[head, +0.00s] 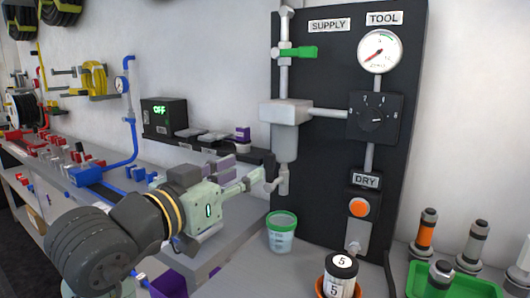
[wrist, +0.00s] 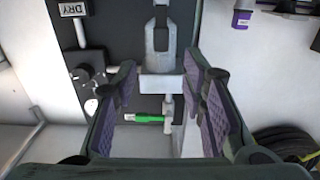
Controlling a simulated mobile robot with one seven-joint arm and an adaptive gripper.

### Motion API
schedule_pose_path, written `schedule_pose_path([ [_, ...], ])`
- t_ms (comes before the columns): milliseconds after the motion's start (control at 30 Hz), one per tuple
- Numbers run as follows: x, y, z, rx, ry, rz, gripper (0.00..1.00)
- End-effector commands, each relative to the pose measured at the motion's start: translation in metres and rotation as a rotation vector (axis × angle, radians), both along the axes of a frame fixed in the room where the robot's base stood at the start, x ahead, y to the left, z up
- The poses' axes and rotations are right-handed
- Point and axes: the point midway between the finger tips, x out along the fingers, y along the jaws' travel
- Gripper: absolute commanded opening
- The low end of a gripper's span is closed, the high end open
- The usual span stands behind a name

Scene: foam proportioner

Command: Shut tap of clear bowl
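The clear bowl (head: 285,146) looks pale grey and hangs under a grey block on the black panel. It also shows in the wrist view (wrist: 159,42), where the scene appears upside down. Its small grey tap (head: 283,183) is at its lower end, with a short handle sticking out to the left. My gripper (head: 252,178) is close to the left of this tap in the head view. In the wrist view my gripper (wrist: 160,70) has its purple-padded fingers wide apart, with nothing held between them. I cannot tell whether a finger touches the handle.
A green-handled supply valve (head: 300,53) sits above the bowl. A green-rimmed cup (head: 282,231) stands below the tap. A gauge (head: 379,51), a dial box (head: 376,117) and an orange button (head: 359,207) are to the right. A shelf (head: 200,146) with small items is behind my gripper.

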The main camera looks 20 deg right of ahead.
Motion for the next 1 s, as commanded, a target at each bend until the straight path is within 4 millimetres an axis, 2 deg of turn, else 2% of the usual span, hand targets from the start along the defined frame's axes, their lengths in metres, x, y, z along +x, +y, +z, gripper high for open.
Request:
schedule_pose_path([
  [167,0.013,-0.019,0.0,0.003,0.005,-0.005,0.38],
  [433,0.045,-0.059,0.001,0.0,0.003,-0.003,0.38],
  [600,0.059,-0.076,0.001,0.0,0.002,-0.001,0.38],
  [1000,0.065,-0.083,0.0,-0.001,-0.001,0.002,0.38],
])
